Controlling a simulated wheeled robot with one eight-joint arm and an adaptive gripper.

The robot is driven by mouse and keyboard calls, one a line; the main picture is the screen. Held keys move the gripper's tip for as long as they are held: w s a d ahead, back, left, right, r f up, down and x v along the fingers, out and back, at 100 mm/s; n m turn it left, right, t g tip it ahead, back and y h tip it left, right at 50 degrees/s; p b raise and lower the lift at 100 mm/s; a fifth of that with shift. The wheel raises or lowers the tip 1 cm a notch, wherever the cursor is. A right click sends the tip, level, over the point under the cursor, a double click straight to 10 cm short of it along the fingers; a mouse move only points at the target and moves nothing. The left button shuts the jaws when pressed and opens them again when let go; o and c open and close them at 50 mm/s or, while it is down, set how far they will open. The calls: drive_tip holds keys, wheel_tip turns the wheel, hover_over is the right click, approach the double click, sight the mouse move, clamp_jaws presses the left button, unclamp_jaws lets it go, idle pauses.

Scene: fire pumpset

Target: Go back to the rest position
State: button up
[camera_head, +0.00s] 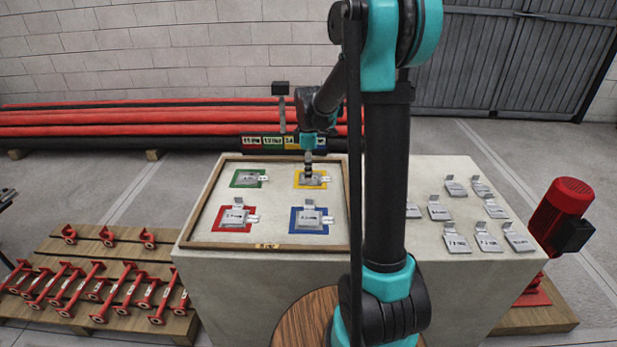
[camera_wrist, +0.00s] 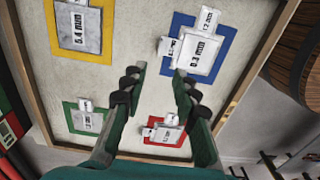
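My gripper (camera_head: 308,162) hangs over the back of a wood-framed tray, by the yellow square (camera_head: 323,184) in the head view. In the wrist view its two fingers (camera_wrist: 158,82) are apart with nothing between them. A grey plate with white tags lies on each of the yellow, green (camera_head: 237,183), red (camera_head: 219,225) and blue (camera_head: 296,228) squares. In the wrist view, the plate on yellow (camera_wrist: 80,30) reads 5.4 mm and the one on blue (camera_wrist: 197,50) 8.3 mm. The head view does not clearly show the gripper's height above the tray.
Several grey plates (camera_head: 457,243) lie on the table right of my arm. A red motor (camera_head: 563,205) stands at the right. Red parts lie on a pallet (camera_head: 75,252) at the left. Red pipes (camera_head: 130,120) run along the back wall. The tray's middle is bare.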

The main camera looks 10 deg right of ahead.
drive_tip(key=shift+s, duration=0.1)
drive_tip(key=s+d+f+m+t, duration=0.2)
drive_tip(key=s+m, duration=0.6)
drive_tip(key=s, duration=0.4)
drive_tip(key=s+d+f+m+t, duration=0.2)
drive_tip(key=s+m, duration=0.5)
drive_tip(key=s, duration=0.6)
drive_tip(key=shift+f+m, duration=0.25)
drive_tip(key=shift+m, duration=0.15)
